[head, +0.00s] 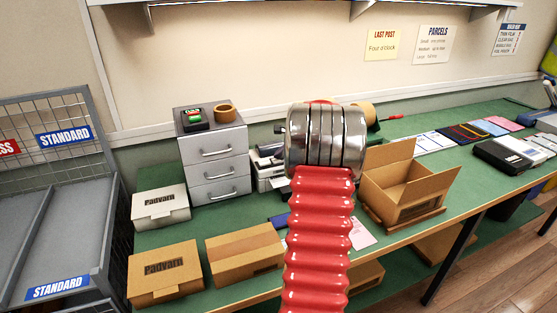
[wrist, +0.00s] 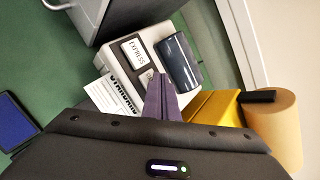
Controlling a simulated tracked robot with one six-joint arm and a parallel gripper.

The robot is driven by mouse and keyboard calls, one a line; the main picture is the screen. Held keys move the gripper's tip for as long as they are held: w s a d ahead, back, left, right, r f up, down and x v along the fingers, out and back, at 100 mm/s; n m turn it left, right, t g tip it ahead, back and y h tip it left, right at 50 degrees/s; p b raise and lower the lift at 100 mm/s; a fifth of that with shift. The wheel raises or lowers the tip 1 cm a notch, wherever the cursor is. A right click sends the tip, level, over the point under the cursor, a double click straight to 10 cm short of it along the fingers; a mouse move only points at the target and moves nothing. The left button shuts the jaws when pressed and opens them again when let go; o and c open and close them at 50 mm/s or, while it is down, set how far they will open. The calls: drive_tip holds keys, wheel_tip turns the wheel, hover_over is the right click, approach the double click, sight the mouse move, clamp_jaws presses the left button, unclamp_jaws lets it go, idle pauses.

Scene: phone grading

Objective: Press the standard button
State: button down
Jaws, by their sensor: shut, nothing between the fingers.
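A pale grey desktop machine (wrist: 163,42) with a dark rounded window sits on the green bench. In the head view the machine (head: 266,172) is partly hidden by my arm.
A grey drawer unit (head: 213,155) stands left of the machine. An open carton (head: 405,187) and closed boxes (head: 165,270) crowd the bench. A blue pad (wrist: 17,120) lies flat.

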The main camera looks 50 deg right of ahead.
sight(280, 161)
drive_tip(key=shift+r, duration=0.85)
drive_tip(key=shift+r, duration=0.1)
wheel_tip(280, 161, up, 5)
drive_tip(key=shift+f, duration=0.1)
idle(0.7)
idle(0.9)
